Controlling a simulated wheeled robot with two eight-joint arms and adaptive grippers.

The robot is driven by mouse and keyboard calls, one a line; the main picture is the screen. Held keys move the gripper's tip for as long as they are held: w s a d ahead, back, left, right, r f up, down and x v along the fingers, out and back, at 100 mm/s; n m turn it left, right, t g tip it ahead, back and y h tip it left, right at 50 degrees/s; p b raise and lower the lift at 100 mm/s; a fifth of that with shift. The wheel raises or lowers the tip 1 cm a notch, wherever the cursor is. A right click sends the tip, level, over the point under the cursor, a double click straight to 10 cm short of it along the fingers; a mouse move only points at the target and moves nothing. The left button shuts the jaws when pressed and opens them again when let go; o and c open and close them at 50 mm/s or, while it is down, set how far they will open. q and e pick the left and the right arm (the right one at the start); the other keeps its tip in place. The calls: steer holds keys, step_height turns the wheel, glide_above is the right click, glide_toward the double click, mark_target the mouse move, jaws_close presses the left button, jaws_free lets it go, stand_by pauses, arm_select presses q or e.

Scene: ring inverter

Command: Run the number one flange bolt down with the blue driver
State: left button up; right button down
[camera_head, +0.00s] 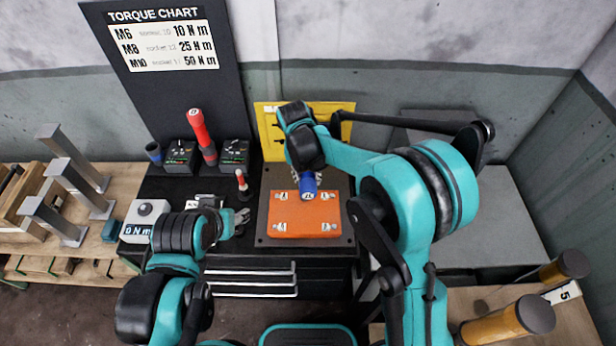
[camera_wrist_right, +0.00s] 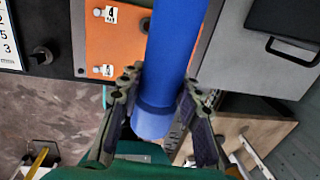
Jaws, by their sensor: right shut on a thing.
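The blue driver (camera_head: 308,186) stands over the orange flange plate (camera_head: 305,222), its marked end toward the head camera. My right gripper (camera_head: 308,172) is shut on the blue driver, which shows as a long blue shaft (camera_wrist_right: 176,50) between the fingers (camera_wrist_right: 160,95) in the wrist view. The plate carries small white labels near its corners; I cannot read which is number one. The driver's working tip and any bolt under it are hidden. My left gripper (camera_head: 238,217) is left of the plate, with no object visible in it; its jaw opening is unclear.
A red driver (camera_head: 199,130) stands behind, between black setting boxes (camera_head: 180,157). A small red-topped tool (camera_head: 242,183) is beside the left gripper. A yellow panel (camera_head: 268,130) rises behind the plate. Grey metal posts (camera_head: 75,185) stand on the left bench. Orange cylinders (camera_head: 495,322) lie at right.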

steer(key=shift+w, duration=1.1)
stand_by(1.3)
